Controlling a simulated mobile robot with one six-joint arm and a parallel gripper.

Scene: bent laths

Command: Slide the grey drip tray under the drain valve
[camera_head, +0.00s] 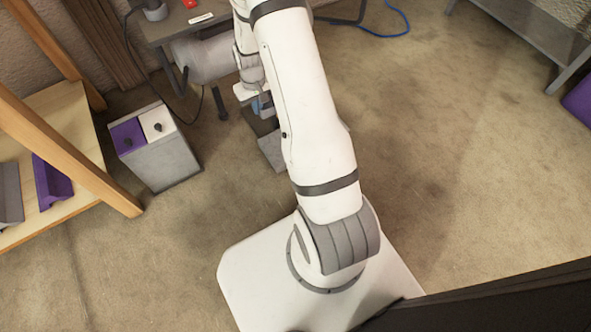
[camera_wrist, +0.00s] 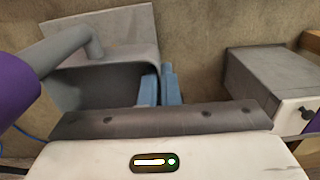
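The grey drip tray (camera_wrist: 128,58) is on the floor. In the wrist view its dark hollow lies left of my fingers; in the head view part of it (camera_head: 273,152) shows beside my arm. My gripper (camera_wrist: 160,86) has its two blue fingers close together, one inside and one outside the tray's side wall, apparently shut on that wall. It also shows in the head view (camera_head: 261,106). A bent grey pipe (camera_wrist: 62,49) with a large purple part (camera_wrist: 14,85) reaches over the tray in the wrist view. It may be the drain valve; my arm hides it in the head view.
A grey box (camera_head: 163,165) with purple and white panels and knobs stands left of my gripper. A light grey cylinder (camera_head: 203,60) hangs under a table (camera_head: 172,25). A wooden shelf (camera_head: 75,105) is at left.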

